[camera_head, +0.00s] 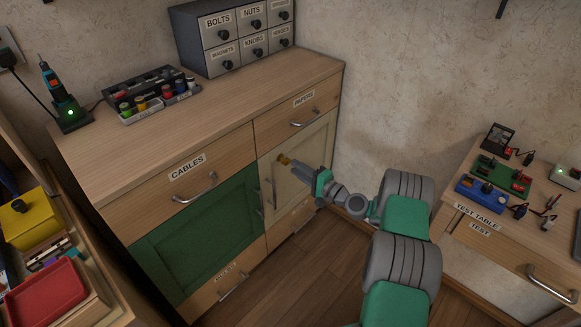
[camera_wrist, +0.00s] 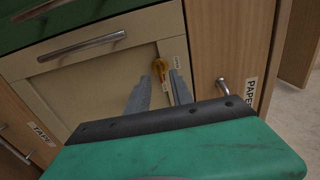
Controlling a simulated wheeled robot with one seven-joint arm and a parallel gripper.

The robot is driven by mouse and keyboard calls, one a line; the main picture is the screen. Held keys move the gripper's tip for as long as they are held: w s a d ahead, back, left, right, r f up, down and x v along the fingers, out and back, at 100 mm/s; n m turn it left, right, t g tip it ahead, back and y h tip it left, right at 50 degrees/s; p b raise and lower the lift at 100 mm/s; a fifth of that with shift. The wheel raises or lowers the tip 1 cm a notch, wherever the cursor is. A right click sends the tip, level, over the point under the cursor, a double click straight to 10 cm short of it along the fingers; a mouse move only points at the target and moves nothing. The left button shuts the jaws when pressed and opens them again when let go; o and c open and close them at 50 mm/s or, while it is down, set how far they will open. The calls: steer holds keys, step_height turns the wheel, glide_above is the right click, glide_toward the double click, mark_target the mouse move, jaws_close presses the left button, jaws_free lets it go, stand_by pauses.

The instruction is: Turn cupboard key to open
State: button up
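The brass-coloured key (camera_head: 284,160) sits at the upper part of the cream cupboard door (camera_head: 275,205). In the wrist view the key (camera_wrist: 160,68) shows as an orange-brown knob on the frame of the cupboard door (camera_wrist: 97,80), beside a small label. The door looks closed. My gripper (camera_head: 297,168) points at the key from the right. In the wrist view my gripper (camera_wrist: 162,75) has its two grey fingers apart, one on each side of the key. A gap shows between fingers and key; whether either finger touches it, I cannot tell.
The cupboard's handle (camera_wrist: 82,47) is beside the key. The PAPERS drawer (camera_head: 297,112) is above the door and the green door (camera_head: 200,235) to its left. A test table (camera_head: 510,245) stands at the right. Open wooden floor (camera_head: 300,270) lies in front.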

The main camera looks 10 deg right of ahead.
mark_target(285, 161)
steer(key=x, duration=0.3)
steer(key=shift+w+a, duration=0.2)
steer(key=shift+w, duration=0.1)
jaws_close()
stand_by(0.3)
